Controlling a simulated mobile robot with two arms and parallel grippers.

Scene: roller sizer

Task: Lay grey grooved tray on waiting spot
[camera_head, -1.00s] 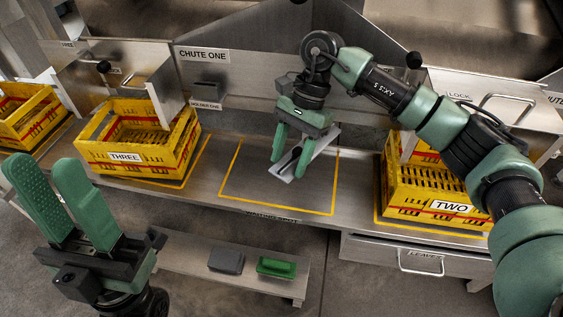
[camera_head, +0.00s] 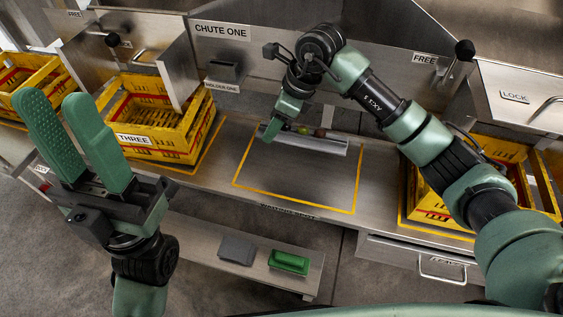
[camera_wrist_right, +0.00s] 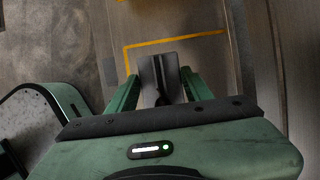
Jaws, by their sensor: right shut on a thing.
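The grey grooved tray (camera_head: 325,145) is in my right gripper (camera_head: 272,131), over the back part of the yellow-outlined waiting spot (camera_head: 290,180). Its long side runs left to right in the head view; I cannot tell whether it touches the bench. Small dark, reddish and greenish shapes show along its back edge, too small to name. In the right wrist view the tray (camera_wrist_right: 158,72) sits between both fingers, with a dark groove along it and a yellow line beyond. My left gripper (camera_head: 58,105) is open and empty at the left, fingers pointing up.
Yellow crate THREE (camera_head: 150,140) stands left of the waiting spot, and another yellow crate (camera_head: 430,195) stands right, partly behind my right arm. The chute wall (camera_head: 235,60) and a small grey holder (camera_head: 223,70) rise behind.

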